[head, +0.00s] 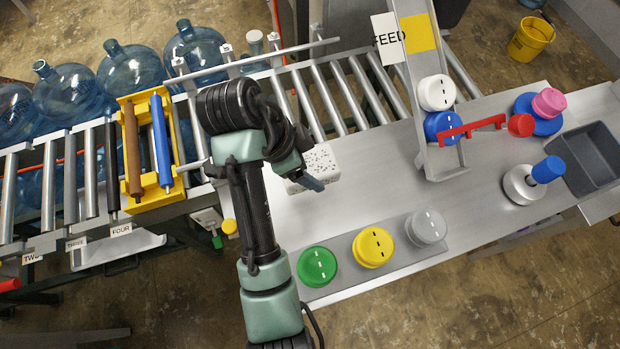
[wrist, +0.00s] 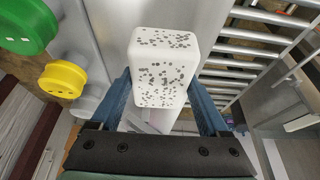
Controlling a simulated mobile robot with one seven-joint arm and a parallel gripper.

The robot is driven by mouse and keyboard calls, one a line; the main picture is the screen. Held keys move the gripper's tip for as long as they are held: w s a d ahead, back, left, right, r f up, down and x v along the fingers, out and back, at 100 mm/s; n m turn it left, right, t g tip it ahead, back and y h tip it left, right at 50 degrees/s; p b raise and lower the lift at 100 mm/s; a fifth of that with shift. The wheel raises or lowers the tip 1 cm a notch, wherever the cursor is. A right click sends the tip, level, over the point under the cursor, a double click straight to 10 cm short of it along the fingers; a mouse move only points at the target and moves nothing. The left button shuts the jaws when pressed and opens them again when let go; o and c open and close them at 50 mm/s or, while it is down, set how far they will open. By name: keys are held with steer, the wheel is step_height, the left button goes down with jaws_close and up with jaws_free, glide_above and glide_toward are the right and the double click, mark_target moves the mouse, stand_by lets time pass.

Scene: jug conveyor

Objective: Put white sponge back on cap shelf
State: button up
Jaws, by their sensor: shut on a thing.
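The white sponge (head: 322,160) is a block with dark speckles, over the metal table left of its middle in the head view. My gripper (head: 312,183) is shut on it, with the arm partly in front. In the wrist view the sponge (wrist: 165,65) sits between the two blue fingers of my gripper (wrist: 160,95). I cannot tell whether it touches the table. A raised grey strip (head: 399,252), which looks like the cap shelf, lies along the table's front edge. It bears a green cap (head: 316,264), a yellow cap (head: 372,246) and a grey cap (head: 428,226).
A dark bin (head: 590,155) is at right. A roller conveyor (head: 350,92) runs behind; blue jugs (head: 130,70) stand at left.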

step_height(320, 180, down, 2)
steer(key=shift+w+d+f+b, duration=0.1)
steer(key=shift+w+f+b, duration=0.05)
steer(key=shift+b, duration=0.3)
steer(key=shift+f+p, duration=0.25)
steer(key=shift+p, duration=0.1)
step_height(320, 180, down, 3)
steer(key=shift+p, duration=0.4)
steer(key=shift+f, duration=0.45)
steer(key=shift+f, duration=0.1)
steer(key=o, duration=1.3)
steer(key=p+v, duration=0.5)
steer(key=v, duration=0.6)
steer(key=shift+r+p, duration=0.3)
steer(key=shift+p, duration=0.1)
steer(key=shift+r+p, duration=0.35)
steer(key=shift+p, duration=0.1)
